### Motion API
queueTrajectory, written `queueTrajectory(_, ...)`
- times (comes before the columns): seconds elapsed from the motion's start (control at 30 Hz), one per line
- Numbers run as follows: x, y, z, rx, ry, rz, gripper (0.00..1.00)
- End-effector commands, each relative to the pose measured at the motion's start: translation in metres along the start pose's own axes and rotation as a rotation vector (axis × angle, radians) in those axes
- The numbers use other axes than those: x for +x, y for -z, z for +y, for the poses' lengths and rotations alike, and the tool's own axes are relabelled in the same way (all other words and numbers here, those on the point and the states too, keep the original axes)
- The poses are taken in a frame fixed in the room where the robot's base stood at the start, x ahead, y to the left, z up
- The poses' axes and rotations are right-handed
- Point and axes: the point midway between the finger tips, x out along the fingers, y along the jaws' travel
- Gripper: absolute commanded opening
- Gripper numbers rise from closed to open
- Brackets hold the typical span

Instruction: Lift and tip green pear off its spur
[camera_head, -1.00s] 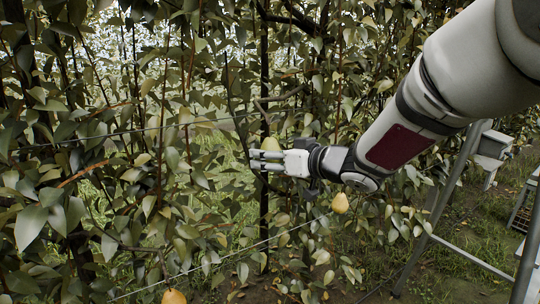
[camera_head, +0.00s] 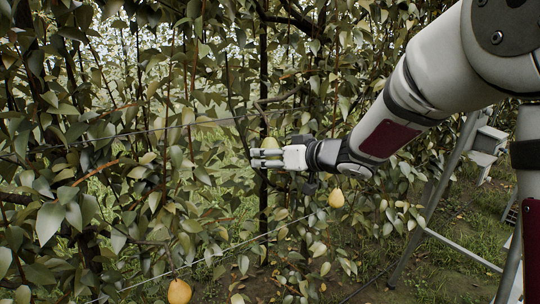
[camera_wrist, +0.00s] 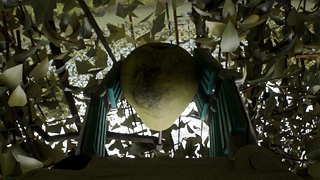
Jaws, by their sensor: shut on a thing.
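The green pear (camera_head: 270,144) hangs among the leaves near the middle of the head view, with its top showing above my gripper's fingers. My gripper (camera_head: 267,157) reaches in from the right and is shut on it. In the wrist view the pear (camera_wrist: 160,82) fills the middle, with a dark patch on its face. My gripper's fingers (camera_wrist: 162,98) press on its left and right sides.
A yellow pear (camera_head: 336,198) hangs below and right of my gripper, and another yellow pear (camera_head: 179,291) hangs low at the left. Trellis wires (camera_head: 150,129) cross the foliage. A grey metal frame (camera_head: 440,205) stands on the grass at the right.

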Motion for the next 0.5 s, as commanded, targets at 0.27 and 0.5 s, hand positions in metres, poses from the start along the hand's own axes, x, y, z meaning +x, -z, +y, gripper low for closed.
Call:
queueTrajectory(0.27,0.0000,0.0000,0.0000,0.001,0.000,-0.001,0.19)
queueTrajectory(0.5,-0.0026,0.0009,-0.0018,0.013,0.001,-0.024,0.19)
